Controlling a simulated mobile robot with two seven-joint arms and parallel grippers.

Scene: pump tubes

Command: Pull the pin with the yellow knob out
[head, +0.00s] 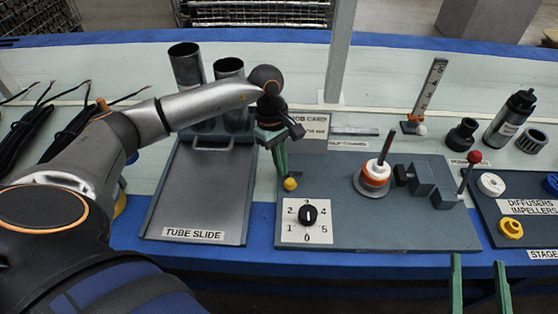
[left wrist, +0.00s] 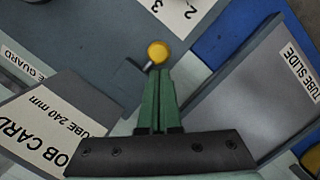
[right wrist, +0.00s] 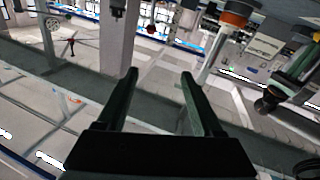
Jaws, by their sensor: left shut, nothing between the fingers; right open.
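The yellow knob (head: 290,184) sits at the left edge of the grey fixture plate (head: 430,230), just above the numbered dial card. In the left wrist view the yellow knob (left wrist: 158,52) is on a short thin metal pin, right in front of the fingertips. My left gripper (head: 284,172) is shut and empty, its green fingertips pointing down close to the knob; it also shows in the left wrist view (left wrist: 158,75). Whether the tips touch the knob I cannot tell. My right gripper (head: 480,262) is open and empty at the front edge; it also shows in the right wrist view (right wrist: 160,78).
The tube slide tray (head: 195,215) lies to the left, with dark tubes (head: 187,68) standing behind it. A dial (head: 308,214), a white-and-orange post (head: 374,178) and a red-knobbed lever (head: 474,158) stand on or beside the plate. Diffuser parts (head: 491,184) lie at right.

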